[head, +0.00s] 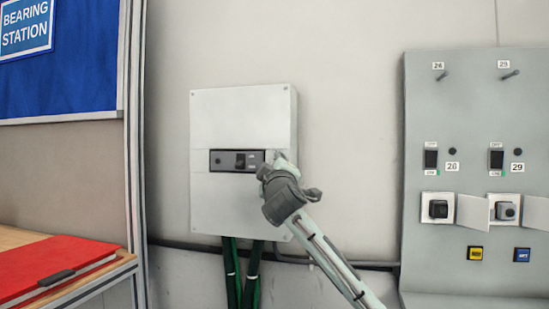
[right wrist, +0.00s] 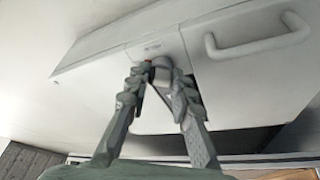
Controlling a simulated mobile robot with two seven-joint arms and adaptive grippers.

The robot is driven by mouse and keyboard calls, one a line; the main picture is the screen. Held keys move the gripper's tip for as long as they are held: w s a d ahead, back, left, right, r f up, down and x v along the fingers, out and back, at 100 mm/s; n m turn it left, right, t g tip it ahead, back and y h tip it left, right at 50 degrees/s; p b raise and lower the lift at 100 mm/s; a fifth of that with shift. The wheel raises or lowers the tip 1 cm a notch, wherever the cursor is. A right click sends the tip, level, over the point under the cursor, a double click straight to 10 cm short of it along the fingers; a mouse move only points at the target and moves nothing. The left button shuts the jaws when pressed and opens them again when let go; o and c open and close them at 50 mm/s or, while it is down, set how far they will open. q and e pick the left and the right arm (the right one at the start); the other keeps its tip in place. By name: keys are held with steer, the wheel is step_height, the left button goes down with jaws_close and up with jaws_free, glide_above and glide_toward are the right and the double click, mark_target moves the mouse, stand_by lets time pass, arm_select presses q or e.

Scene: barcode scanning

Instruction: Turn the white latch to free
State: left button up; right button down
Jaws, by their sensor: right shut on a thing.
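A white wall box (head: 215,110) carries a dark switch panel (head: 220,161) across its middle. My right gripper (head: 277,168) reaches up from the lower right and is at the right end of this panel, where it hides what is behind it. In the right wrist view the two fingers of the right gripper (right wrist: 160,82) are closed around a small whitish latch (right wrist: 162,63) on a white front. The fingers hide part of the latch, and its exact angle cannot be told. My left gripper is not in view.
A white bar handle (right wrist: 258,46) is near the fingers in the wrist view. Green cables (head: 232,270) hang below the box. A grey panel (head: 425,110) with switches and small open covers stands right. A table with a red folder (head: 50,265) is left.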

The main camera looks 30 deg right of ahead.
steer(key=n+y, duration=0.1)
steer(key=n, duration=0.2)
steer(key=n+g+y, duration=0.1)
steer(key=n, duration=0.3)
steer(key=shift+r+g, duration=0.15)
steer(key=shift+g, duration=0.15)
steer(key=shift+n, duration=0.3)
steer(key=c, duration=1.3)
jaws_free()
steer(key=shift+c, duration=0.2)
steer(key=shift+s, duration=0.1)
steer(key=v, duration=1.2)
steer(key=shift+d+r, duration=0.1)
steer(key=shift+d, duration=0.1)
